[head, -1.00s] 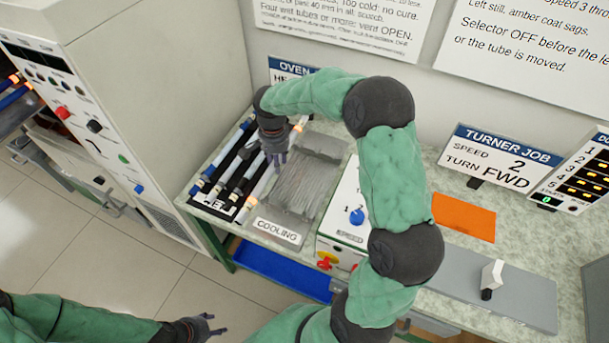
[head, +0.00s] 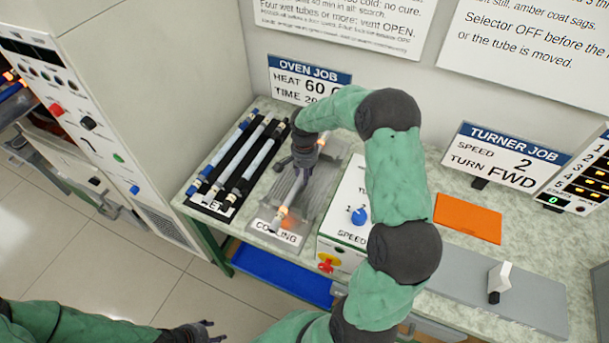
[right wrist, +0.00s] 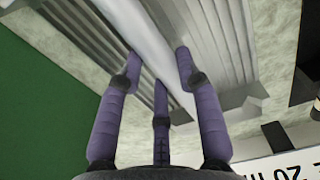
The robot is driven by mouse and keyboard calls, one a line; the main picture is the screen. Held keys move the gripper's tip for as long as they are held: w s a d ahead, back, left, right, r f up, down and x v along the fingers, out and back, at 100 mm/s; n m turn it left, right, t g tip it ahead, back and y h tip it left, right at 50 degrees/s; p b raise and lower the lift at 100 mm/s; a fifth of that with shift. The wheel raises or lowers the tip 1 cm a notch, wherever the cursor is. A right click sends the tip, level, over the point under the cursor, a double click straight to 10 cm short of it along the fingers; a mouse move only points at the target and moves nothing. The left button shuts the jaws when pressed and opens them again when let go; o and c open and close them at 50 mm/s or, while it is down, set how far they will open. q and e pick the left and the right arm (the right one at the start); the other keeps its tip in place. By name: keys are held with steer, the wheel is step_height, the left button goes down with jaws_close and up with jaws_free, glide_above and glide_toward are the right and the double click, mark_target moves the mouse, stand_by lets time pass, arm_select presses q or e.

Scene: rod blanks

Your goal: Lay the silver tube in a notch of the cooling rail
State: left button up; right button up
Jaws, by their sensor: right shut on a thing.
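The silver tube (head: 291,193), with glowing orange bands near its ends, is held over the grey ridged cooling rail (head: 320,190), along the rail's left part. My right gripper (head: 291,170) has its fingers around the tube's middle. In the right wrist view the pale tube (right wrist: 150,38) passes between the fingers (right wrist: 160,75), roughly in line with the rail's grooves (right wrist: 215,35). I cannot tell whether the tube touches a notch. My left gripper (head: 207,332) is open and empty at the bottom of the head view, away from the bench.
A black rack (head: 213,204) with several blue-and-white tubes stands left of the rail. A white box with a blue knob (head: 358,216) stands close on its right. The tall oven cabinet (head: 150,110) is at the left. An orange mat (head: 468,217) lies farther right.

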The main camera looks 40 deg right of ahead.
steer(key=shift+f, duration=0.2)
steer(key=o, duration=1.1)
steer(key=shift+o, duration=0.2)
steer(key=shift+r, duration=0.2)
step_height(320, 180, up, 12)
steer(key=p, duration=0.3)
